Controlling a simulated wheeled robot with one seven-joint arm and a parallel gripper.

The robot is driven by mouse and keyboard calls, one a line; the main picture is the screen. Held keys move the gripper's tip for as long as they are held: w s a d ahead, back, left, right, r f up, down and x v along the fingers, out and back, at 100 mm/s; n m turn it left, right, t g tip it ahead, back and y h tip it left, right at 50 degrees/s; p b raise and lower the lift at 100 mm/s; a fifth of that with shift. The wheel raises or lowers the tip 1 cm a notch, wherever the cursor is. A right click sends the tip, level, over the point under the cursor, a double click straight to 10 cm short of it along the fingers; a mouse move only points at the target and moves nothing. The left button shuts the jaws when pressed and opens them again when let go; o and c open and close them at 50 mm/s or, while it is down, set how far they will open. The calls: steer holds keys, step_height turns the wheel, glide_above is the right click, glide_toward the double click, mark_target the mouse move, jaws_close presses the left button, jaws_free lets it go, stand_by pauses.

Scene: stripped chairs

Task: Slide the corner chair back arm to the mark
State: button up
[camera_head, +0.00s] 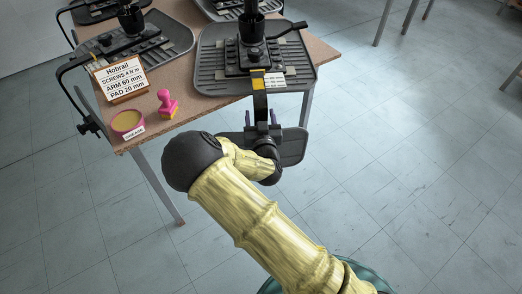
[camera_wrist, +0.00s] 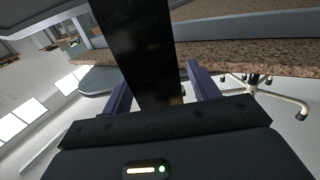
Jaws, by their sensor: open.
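The chair (camera_head: 212,77) lies upside down at the front right of the table, its grey ribbed seat pan flat and its black mechanism on top. Its black back arm (camera_head: 261,102) hangs over the table's front edge toward a dark back pad (camera_head: 291,148). A yellow band (camera_head: 257,79) and a white scale plate (camera_head: 274,80) sit where the arm meets the mechanism. My gripper (camera_head: 260,118) is open, one purple finger on each side of the arm. In the wrist view the black arm (camera_wrist: 137,35) stands between my gripper's fingers (camera_wrist: 158,78); contact cannot be told.
A sign (camera_head: 119,78) reads Hobrail, screws 4 N m, arm 60 mm, pad 20 mm. A pink stamp (camera_head: 167,103) and a pink grease tub (camera_head: 127,122) stand near the table's front left corner. Another upturned chair (camera_head: 176,40) lies behind.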

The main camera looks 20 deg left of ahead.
steer(key=shift+c, duration=0.4)
jaws_close()
steer(key=shift+s, duration=0.1)
steer(key=shift+v, duration=2.9)
steer(key=shift+o, duration=1.9)
jaws_free()
steer(key=v, duration=0.6)
steer(key=shift+b, duration=0.45)
steer(key=shift+a+f, duration=0.1)
steer(key=shift+a, duration=0.05)
